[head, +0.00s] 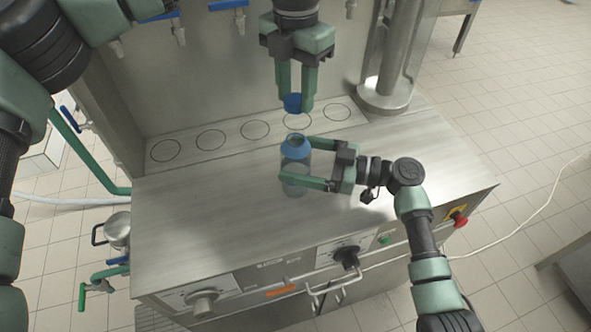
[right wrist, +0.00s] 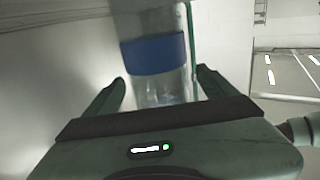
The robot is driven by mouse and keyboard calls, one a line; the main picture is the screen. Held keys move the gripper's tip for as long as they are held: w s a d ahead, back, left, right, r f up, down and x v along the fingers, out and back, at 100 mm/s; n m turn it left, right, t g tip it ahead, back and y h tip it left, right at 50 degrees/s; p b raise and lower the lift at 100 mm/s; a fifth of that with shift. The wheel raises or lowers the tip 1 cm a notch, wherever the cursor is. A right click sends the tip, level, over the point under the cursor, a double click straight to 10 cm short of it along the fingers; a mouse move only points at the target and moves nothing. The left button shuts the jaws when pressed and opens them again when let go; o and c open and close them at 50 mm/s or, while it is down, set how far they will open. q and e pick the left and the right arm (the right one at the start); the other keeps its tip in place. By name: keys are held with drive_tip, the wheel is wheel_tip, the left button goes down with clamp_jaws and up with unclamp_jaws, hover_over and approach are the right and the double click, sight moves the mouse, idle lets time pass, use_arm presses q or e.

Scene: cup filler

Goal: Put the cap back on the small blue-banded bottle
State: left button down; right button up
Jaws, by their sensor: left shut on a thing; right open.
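The small clear bottle with a blue band (head: 296,148) stands upright on the steel worktop, its mouth uncapped. My left gripper (head: 295,103) is shut on the blue cap (head: 292,101). In the head view it shows just above the bottle mouth, apart from it. My right gripper (head: 296,162) is open, with one finger on each side of the bottle. In the right wrist view the bottle's blue band (right wrist: 154,54) shows beyond the two spread fingers (right wrist: 160,88). The bottle's top is cut off there.
The steel worktop (head: 215,220) is bare to the left. Several ring marks (head: 255,130) line its back strip under blue-handled taps (head: 178,34). A steel column (head: 388,90) stands at the back right. Knobs and a red button (head: 460,220) are on the front.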

drive_tip(key=shift+w+a, duration=0.15)
drive_tip(key=shift+a, duration=0.3)
clamp_jaws()
use_arm(q)
hover_over(296, 133)
drive_tip(key=shift+f, duration=2.4)
drive_tip(key=shift+f, duration=0.1)
drive_tip(key=shift+f, duration=0.8)
drive_tip(key=shift+f, duration=0.6)
